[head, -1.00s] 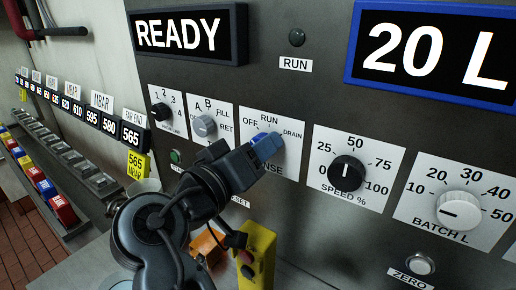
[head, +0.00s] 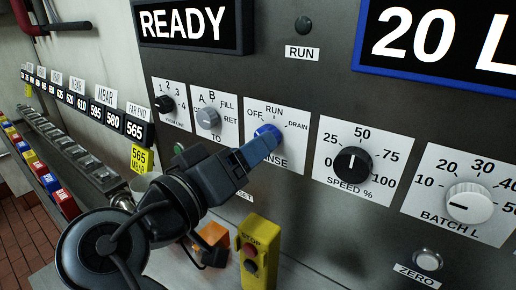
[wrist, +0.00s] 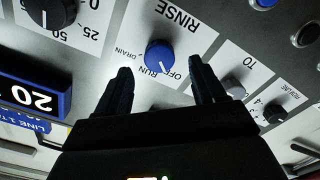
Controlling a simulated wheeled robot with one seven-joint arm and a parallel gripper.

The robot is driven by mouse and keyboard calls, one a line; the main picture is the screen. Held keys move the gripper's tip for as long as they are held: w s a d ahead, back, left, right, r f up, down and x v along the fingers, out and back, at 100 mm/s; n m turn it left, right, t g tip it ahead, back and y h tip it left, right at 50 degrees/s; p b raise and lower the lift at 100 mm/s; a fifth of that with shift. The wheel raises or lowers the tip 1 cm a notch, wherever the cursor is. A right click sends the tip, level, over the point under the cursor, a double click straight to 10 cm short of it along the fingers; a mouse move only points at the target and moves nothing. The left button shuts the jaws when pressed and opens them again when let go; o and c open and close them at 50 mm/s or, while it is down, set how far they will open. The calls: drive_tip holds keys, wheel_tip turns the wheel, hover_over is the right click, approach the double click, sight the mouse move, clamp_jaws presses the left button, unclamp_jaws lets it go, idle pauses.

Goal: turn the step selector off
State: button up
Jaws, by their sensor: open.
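A blue round knob (head: 267,133) sits on a white plate marked OFF, RUN, DRAIN and RINSE. No label reading "step" is legible. In the wrist view the blue knob (wrist: 159,55) appears upside down, its white pointer line between RUN and OFF. My gripper (head: 257,151) is just in front of and below the knob in the head view, hiding part of the plate. In the wrist view my gripper (wrist: 161,80) is open, its dark fingers on either side of the knob with gaps; nothing is held.
A grey knob (head: 208,118) and a small black knob (head: 165,104) sit left of the blue knob. The SPEED knob (head: 352,161) and BATCH L knob (head: 468,204) are to the right. A yellow stop box (head: 258,255) stands below my gripper.

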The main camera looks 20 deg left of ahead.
drive_tip(key=shift+v, duration=1.55)
